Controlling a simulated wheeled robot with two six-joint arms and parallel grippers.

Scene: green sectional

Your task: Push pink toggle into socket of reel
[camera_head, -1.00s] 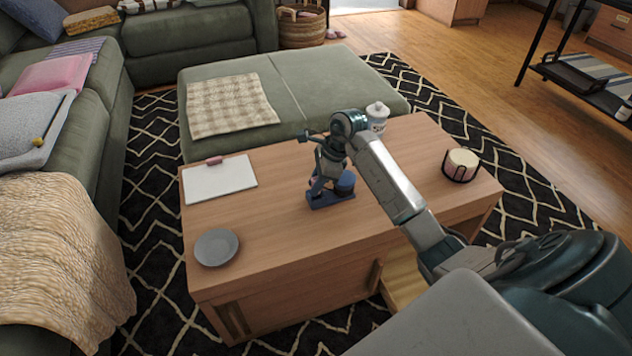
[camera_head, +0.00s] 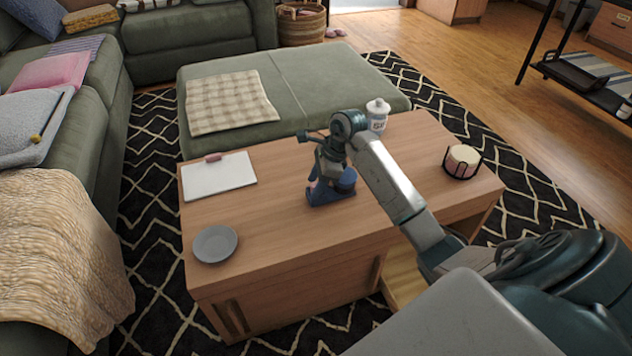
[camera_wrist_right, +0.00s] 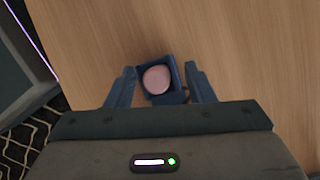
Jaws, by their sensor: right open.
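The reel (camera_head: 343,188) is a dark blue device standing on the wooden coffee table, partly hidden by my right gripper in the head view. In the right wrist view, the pink toggle (camera_wrist_right: 157,79) shows as a round pink face within a square blue frame of the reel (camera_wrist_right: 172,64). I cannot tell how deep it sits. My right gripper (camera_wrist_right: 158,76) is open, with one blue finger on each side of the blue frame. It points down at the reel, and contact is not clear. My left gripper is not in view.
On the table (camera_head: 270,245) stand a grey plate (camera_head: 215,244), a white clipboard (camera_head: 218,178), a white lidded jar (camera_head: 377,115) and a candle in a dark holder (camera_head: 462,161). The table's front half is mostly clear. A green ottoman (camera_head: 320,85) adjoins the back.

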